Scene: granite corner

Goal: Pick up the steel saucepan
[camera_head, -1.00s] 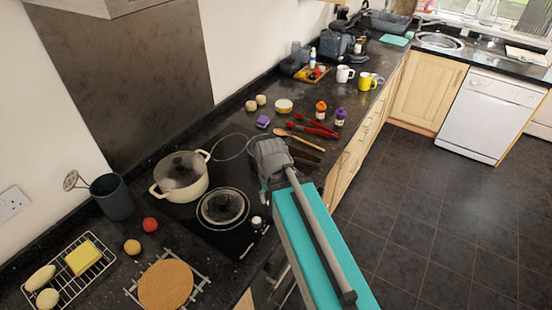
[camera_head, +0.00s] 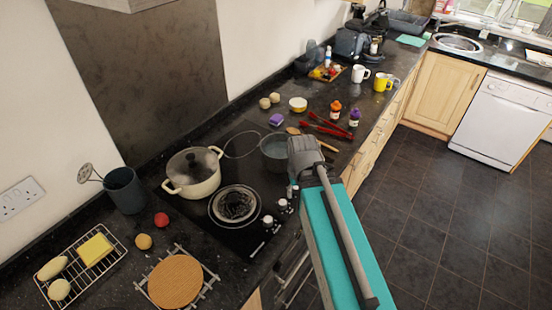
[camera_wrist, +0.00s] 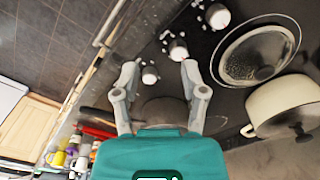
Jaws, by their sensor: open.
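My gripper (camera_head: 300,165) is at the saucepan's right, near the counter's front edge. In the wrist view my gripper (camera_wrist: 158,80) has its two fingers spread apart with nothing held between them.
A cream lidded pot (camera_head: 193,175) and a glass-lidded pan (camera_head: 233,205) stand on the hob beside the saucepan. Hob knobs (camera_head: 282,205) line the front. Red tongs (camera_head: 327,127), a wooden spoon (camera_head: 315,140) and bottles (camera_head: 335,110) lie or stand beyond. The floor at right is clear.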

